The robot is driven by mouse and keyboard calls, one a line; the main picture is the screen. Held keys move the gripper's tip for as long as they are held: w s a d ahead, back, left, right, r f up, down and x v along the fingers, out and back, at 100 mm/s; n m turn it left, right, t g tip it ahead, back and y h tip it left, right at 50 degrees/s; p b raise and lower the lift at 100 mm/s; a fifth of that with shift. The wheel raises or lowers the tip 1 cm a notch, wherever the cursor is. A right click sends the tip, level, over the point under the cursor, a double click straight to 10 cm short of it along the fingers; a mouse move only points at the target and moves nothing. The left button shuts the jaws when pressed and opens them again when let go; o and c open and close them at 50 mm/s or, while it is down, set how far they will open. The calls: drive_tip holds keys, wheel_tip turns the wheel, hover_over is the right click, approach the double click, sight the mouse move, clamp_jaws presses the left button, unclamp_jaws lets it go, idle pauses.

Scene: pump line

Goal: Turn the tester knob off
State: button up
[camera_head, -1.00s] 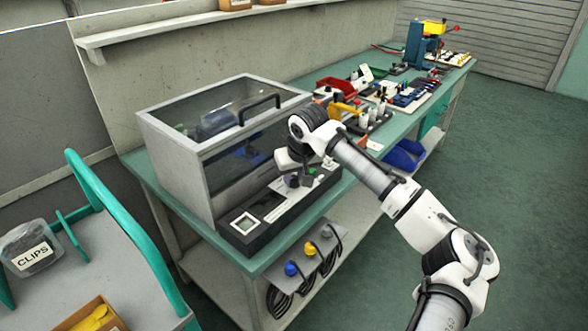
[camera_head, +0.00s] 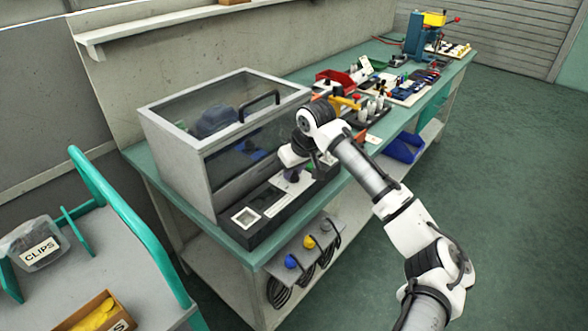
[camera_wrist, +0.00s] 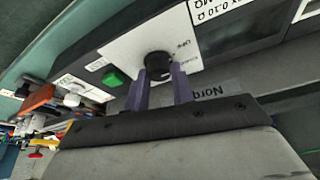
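The tester (camera_head: 262,207) is a long dark box with a pale panel, along the front edge of the bench. Its black round knob (camera_wrist: 158,65) sits on a white plate in the wrist view, with "OFF" and another word printed to its right. My gripper (camera_wrist: 160,76) is at the knob, its two purple fingers a small distance apart, one on each side of the knob's lower part. Whether they press on the knob is not clear. In the head view my gripper (camera_head: 296,170) is over the tester and largely hides the knob.
A green button (camera_wrist: 114,78) is on the tester beside the knob plate. A clear-sided case (camera_head: 205,165) with a handle stands right behind the tester. Plugs with cables (camera_head: 291,262) hang below the bench front. Trays and bottles crowd the bench to the right.

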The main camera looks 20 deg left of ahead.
drive_tip(key=o, duration=0.4)
drive_tip(key=shift+d, duration=0.1)
drive_tip(key=shift+o, duration=0.2)
drive_tip(key=b+v, duration=0.2)
drive_tip(key=v, duration=1.1)
drive_tip(key=shift+r, duration=0.4)
